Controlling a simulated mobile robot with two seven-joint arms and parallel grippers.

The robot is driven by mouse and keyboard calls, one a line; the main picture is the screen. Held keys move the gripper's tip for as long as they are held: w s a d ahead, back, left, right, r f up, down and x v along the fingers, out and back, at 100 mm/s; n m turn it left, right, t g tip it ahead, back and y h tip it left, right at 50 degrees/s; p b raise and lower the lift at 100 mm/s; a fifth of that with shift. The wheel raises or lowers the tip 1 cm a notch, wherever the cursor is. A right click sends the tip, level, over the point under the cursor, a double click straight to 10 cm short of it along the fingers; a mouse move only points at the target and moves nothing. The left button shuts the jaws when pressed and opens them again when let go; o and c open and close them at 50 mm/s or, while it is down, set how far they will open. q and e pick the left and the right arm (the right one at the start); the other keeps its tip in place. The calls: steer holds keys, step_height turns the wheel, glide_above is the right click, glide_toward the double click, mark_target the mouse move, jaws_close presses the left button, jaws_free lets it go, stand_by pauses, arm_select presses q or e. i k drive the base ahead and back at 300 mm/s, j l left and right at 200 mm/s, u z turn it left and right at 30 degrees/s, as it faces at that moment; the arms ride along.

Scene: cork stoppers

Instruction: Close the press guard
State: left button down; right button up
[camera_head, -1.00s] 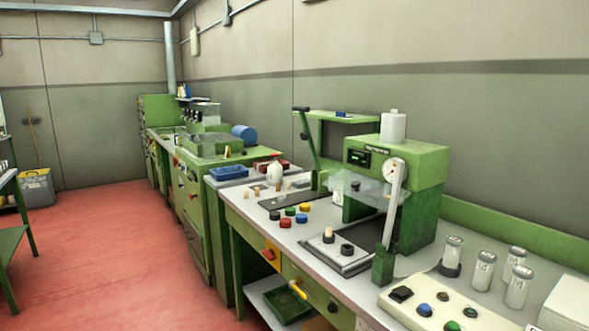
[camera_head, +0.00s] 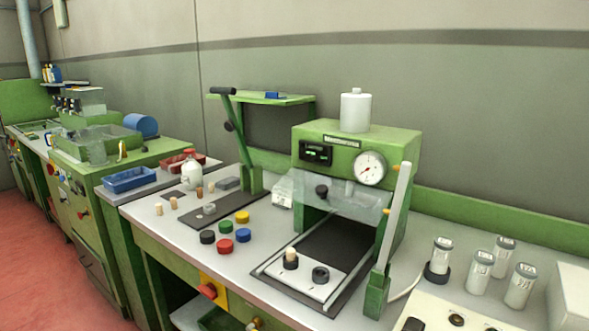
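The press (camera_head: 388,147) is a green machine on the grey workbench, with a dial gauge and a small black display on its front. Its guard (camera_head: 335,194) is a clear panel with a dark knob, tilted outward below the press head and raised above the bed. The black press bed (camera_head: 333,247) lies open beneath it. A light plate (camera_head: 305,274) at the front of the bed carries a cork in a dark holder (camera_head: 291,258) and an empty dark ring (camera_head: 320,275). Neither of my grippers is in view.
An upright light lever (camera_head: 394,215) stands at the bed's right front corner. Left are a green lever stand (camera_head: 250,180), coloured caps (camera_head: 225,247) and loose corks. Right are several lidded jars (camera_head: 480,270) and a control box (camera_head: 440,312).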

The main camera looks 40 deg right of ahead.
mark_target(321, 190)
steer(key=i+z, duration=0.15)
steer(key=z, duration=0.3)
steer(key=i+j+z, duration=0.15)
steer(key=z, duration=0.25)
steer(key=i+j+z, duration=0.15)
steer(key=z, duration=0.3)
